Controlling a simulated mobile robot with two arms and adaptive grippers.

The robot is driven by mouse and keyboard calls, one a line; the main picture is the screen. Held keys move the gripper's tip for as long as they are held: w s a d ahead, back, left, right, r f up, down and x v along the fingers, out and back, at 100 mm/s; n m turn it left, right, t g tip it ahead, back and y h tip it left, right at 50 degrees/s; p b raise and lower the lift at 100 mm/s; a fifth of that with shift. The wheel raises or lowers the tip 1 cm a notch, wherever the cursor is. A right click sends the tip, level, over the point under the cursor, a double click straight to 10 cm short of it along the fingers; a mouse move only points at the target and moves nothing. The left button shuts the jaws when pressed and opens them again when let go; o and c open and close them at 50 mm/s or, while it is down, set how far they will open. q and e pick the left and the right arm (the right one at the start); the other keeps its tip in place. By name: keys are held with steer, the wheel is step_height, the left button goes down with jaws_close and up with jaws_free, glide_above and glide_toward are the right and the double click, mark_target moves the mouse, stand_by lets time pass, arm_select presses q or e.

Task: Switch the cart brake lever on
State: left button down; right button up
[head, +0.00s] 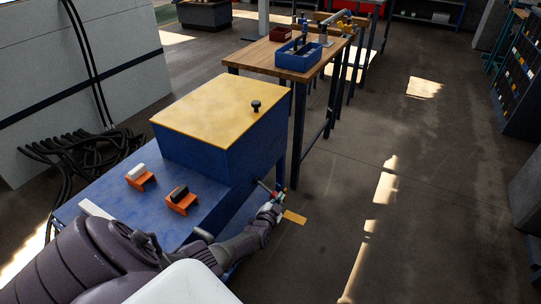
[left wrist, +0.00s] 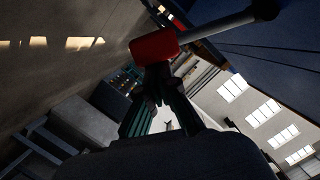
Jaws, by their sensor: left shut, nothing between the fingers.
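The brake lever (head: 265,187) sticks out from the side of the blue machine body (head: 235,195). In the left wrist view it is a grey rod with a red grip (left wrist: 155,45) at its end and a dark base on the machine's blue side. My left gripper (head: 277,202) is at the lever's outer end. In the left wrist view its fingertips (left wrist: 156,78) are closed together, empty, and right by the red grip. I cannot tell whether they touch it. The gripper partly hides the lever's end in the head view. My right gripper is not in view.
The machine has a yellow top (head: 215,110) with a black knob (head: 256,106). Two orange brackets (head: 183,204) stand on its lower blue deck. A wooden table (head: 265,58) with a blue bin (head: 298,60) stands behind. Open floor (head: 400,220) lies to the right.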

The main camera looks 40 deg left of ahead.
arm_select(q)
steer(key=v, duration=1.2)
stand_by(0.4)
